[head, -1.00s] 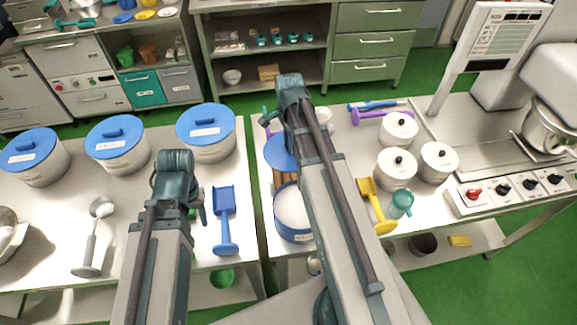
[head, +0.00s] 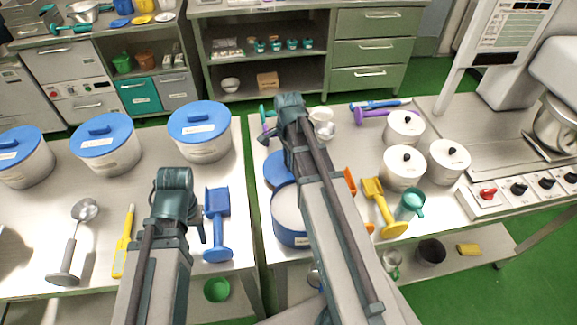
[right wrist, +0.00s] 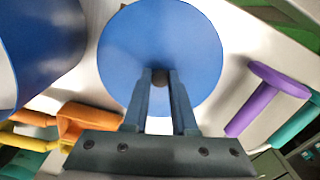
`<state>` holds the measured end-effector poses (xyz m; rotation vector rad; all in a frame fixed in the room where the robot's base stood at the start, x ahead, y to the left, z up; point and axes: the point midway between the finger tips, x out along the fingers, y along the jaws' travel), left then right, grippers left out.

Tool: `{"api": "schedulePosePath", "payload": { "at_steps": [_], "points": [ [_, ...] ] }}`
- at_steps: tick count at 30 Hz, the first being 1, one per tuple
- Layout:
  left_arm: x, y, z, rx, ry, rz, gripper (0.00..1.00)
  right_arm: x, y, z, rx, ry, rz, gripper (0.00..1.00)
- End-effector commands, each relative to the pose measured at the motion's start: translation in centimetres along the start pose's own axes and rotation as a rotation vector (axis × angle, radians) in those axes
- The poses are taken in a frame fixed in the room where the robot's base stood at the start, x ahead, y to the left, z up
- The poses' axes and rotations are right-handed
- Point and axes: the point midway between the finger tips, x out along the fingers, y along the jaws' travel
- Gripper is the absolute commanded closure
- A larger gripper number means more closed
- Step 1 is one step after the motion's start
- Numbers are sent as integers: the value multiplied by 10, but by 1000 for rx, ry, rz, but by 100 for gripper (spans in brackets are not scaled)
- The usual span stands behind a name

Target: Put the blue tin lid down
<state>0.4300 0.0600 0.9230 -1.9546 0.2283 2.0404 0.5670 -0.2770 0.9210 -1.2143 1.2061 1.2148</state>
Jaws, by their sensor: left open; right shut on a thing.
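The blue tin lid (head: 276,165) is a flat round disc, partly hidden by my right arm in the head view. In the right wrist view the lid (right wrist: 160,40) fills the middle, and my right gripper (right wrist: 160,78) is shut on its small dark knob. In the head view the lid is just behind the open blue tin (head: 287,230), which has white contents. Whether its underside touches the table cannot be told. My left gripper (head: 194,218) is open over the left table, beside the blue scoop (head: 217,225); its fingers are largely hidden by its wrist.
White pots (head: 404,168), a yellow scoop (head: 378,205) and a teal cup (head: 410,204) stand right of my right arm. A purple tool (right wrist: 262,98) lies beside the lid, with an orange item (right wrist: 88,122) on its other side. Lidded tins (head: 200,138) line the left table.

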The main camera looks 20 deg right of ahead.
Motion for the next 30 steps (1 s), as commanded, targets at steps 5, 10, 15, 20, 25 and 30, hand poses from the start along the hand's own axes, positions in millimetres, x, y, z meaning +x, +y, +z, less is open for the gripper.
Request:
{"api": "schedulePosePath", "payload": {
  "at_steps": [5,10,15,20,25,30],
  "points": [
    [0,0,0,0,0,0,50,0,0,0,0,0,0,100],
    [3,0,0,0,0,0,50,3,0,0,0,0,0,100],
    [4,0,0,0,0,0,50,4,0,0,0,0,0,55],
    [4,0,0,0,0,0,50,4,0,0,0,0,0,45],
    [3,0,0,0,0,0,50,3,0,0,0,0,0,45],
    [-1,0,0,0,0,0,50,-1,0,0,0,0,0,45]
  ]
}}
